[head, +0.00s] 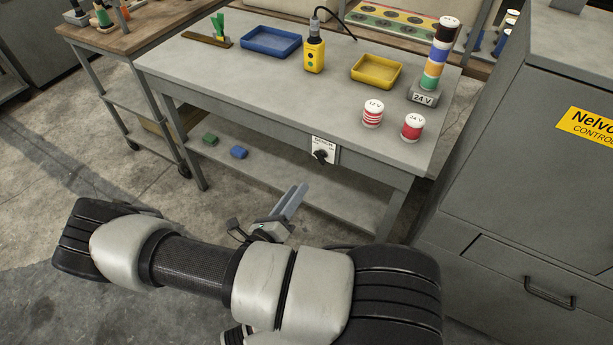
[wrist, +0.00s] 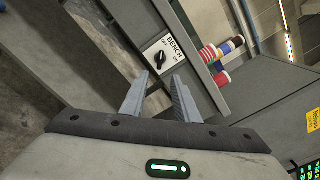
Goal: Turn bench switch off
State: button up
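The bench switch is a black rotary knob (head: 321,156) on a white plate (head: 323,145) on the front apron of the grey bench (head: 200,70). The wrist view shows the knob (wrist: 160,58) and its plate lettered "BENCH" with "OFF" and "ON" marks. The knob sits tilted on the plate; I cannot tell surely which mark it points to. My gripper (head: 298,197) is in front of and below the switch, apart from it. In the wrist view my gripper (wrist: 161,85) has its two fingers spread with nothing between them, and the switch lies beyond their tips.
On the bench stand a blue tray (head: 270,41), a yellow tray (head: 377,71), a yellow pendant (head: 314,54), a stack light (head: 436,60) and two red-white cylinders (head: 373,113). A lower shelf (head: 290,180) juts beneath the switch. A grey control cabinet (head: 520,150) stands at right.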

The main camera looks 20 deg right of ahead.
jog(key=v, duration=0.5)
jog(key=shift+d, duration=0.1)
dwell(0.3)
jog(key=s+r+m+g+y+p, duration=0.1)
jog(key=s+r+m+y+p, duration=0.3)
jog(key=r+m, duration=0.7)
jog(key=s+r+m+g+y+p, duration=0.2)
jog(key=r+m, duration=1)
jog(key=r, duration=1)
jog(key=s+r+m+g+y+p, duration=0.2)
jog(key=s+r+m+y+p, duration=0.3)
jog(key=r, duration=1.1)
jog(key=m+y+p, duration=0.1)
jog(key=m+y, duration=0.2)
jog(key=m, duration=0.3)
jog(key=shift+s+a+r+m, duration=0.2)
jog(key=shift+s+r+m, duration=0.1)
jog(key=shift+m, duration=0.1)
jog(key=shift+d, duration=0.1)
